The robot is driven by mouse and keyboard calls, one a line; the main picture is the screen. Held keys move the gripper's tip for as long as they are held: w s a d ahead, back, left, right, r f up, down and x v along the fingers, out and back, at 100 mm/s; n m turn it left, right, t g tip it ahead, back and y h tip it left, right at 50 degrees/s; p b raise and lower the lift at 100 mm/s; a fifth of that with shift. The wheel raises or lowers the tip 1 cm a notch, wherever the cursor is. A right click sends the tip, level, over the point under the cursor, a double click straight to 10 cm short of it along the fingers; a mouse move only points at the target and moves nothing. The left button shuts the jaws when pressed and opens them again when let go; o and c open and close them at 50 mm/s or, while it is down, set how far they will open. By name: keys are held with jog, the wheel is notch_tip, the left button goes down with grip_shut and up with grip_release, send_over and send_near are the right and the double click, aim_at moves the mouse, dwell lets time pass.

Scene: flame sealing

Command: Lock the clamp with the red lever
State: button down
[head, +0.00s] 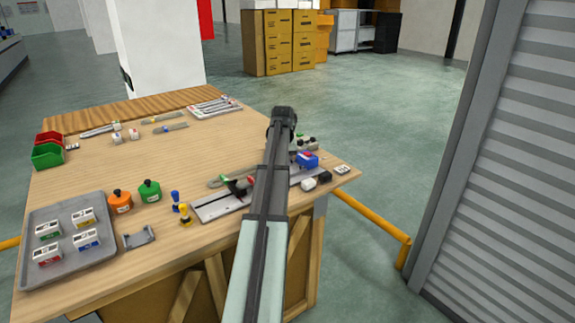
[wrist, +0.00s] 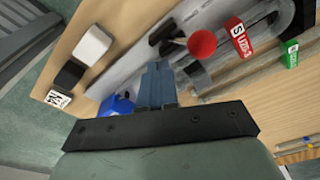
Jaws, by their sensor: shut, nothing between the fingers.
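A round red knob (wrist: 203,43) shows in the wrist view, close to the right of my fingertips. Dark metal clamp parts (wrist: 172,45) lie beside and behind it, on a pale grey rail. My gripper (wrist: 157,70) is shut and empty, with its fingers over the rail and apart from the knob in the picture. Whether the clamp is open or locked I cannot tell. In the head view the rail (head: 215,208) lies near the table's front edge with a dark clamp (head: 239,186) on it. My arm crosses the rail there and hides part of it; my fingers do not show.
A red labelled block (wrist: 240,40) and a green labelled block (wrist: 289,53) stand right of the knob. A blue object (wrist: 115,106) is partly hidden by my gripper. White (wrist: 92,40) and black (wrist: 70,74) blocks lie left. A grey tray (head: 72,272) sits at the table's left.

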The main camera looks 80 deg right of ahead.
jog(key=shift+s+d, duration=0.4)
jog(key=shift+d, duration=0.05)
jog(key=shift+r, duration=0.1)
notch_tip(320, 180, up, 8)
dwell(1.0)
dwell(0.4)
